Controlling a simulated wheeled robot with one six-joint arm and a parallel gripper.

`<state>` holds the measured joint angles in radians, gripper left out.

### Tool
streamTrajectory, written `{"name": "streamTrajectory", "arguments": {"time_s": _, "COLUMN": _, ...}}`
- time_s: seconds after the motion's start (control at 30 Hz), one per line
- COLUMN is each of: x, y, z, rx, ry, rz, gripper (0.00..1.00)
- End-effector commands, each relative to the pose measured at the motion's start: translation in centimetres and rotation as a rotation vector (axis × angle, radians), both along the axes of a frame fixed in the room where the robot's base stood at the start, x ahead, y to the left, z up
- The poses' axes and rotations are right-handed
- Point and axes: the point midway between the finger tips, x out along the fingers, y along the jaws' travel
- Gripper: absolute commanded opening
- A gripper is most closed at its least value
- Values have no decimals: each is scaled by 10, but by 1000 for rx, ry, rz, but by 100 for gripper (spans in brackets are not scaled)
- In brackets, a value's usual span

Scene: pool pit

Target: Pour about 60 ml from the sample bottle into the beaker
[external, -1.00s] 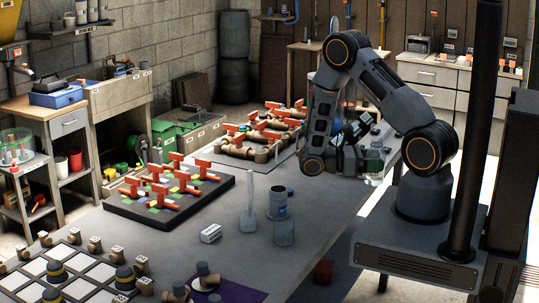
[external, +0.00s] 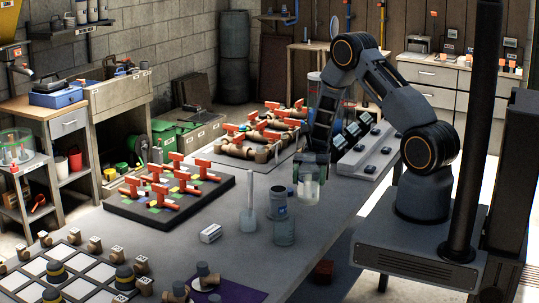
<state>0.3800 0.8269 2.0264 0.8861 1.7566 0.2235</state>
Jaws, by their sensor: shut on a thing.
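My gripper (external: 316,157) is shut on a clear vessel, which I take for the sample bottle (external: 308,190). The bottle hangs below and partly behind the dark jaws and looks roughly upright, with something pale inside. A clear glass vessel, which I take for the beaker (external: 284,233), stands upright on the grey table (external: 225,262). The held bottle is up and to the right of the beaker in the picture, apart from it. I cannot tell the liquid level in either vessel.
A grey cup with a blue label (external: 279,202) stands just behind the beaker. A black board with red-handled valves (external: 170,190) lies further left. Dark devices (external: 352,132) line the table's right edge.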

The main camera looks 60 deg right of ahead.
Motion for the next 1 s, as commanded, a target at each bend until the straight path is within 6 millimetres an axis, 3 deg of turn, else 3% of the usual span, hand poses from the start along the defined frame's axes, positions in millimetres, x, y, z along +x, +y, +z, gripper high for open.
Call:
{"name": "streamTrajectory", "arguments": {"time_s": 0.2, "x": 58, "y": 3, "z": 20, "rx": 0, "ry": -3, "rz": -324, "gripper": 32}}
{"name": "streamTrajectory", "arguments": {"time_s": 0.5, "x": 111, "y": -8, "z": 45, "rx": 1, "ry": -3, "rz": -617, "gripper": 32}}
{"name": "streamTrajectory", "arguments": {"time_s": 0.7, "x": 123, "y": -12, "z": 52, "rx": 0, "ry": -1, "rz": -690, "gripper": 32}}
{"name": "streamTrajectory", "arguments": {"time_s": 1.0, "x": 126, "y": -13, "z": 53, "rx": 0, "ry": -1, "rz": -704, "gripper": 32}}
